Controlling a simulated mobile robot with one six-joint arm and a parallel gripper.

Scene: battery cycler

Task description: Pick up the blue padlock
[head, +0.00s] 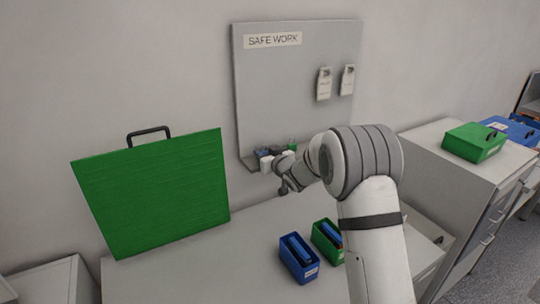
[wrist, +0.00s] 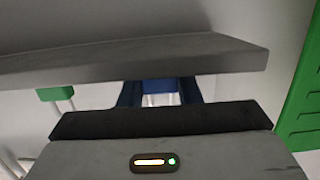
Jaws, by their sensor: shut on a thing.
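The blue padlock (wrist: 158,86) shows in the wrist view as a small blue block with a pale shackle, between my two dark fingers beside the grey shelf edge. My gripper (wrist: 160,93) is shut on it. In the head view my gripper (head: 283,163) is at the ledge of the SAFE WORK board, and I cannot make out the blue padlock clearly there. Whether the padlock touches the shelf is hidden.
A green padlock (wrist: 54,94) hangs nearby in the wrist view. The grey SAFE WORK board (head: 300,75) holds two white tags. A green case (head: 150,195) stands left on the bench. A blue bin (head: 298,258) and a green bin (head: 327,243) sit in front.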

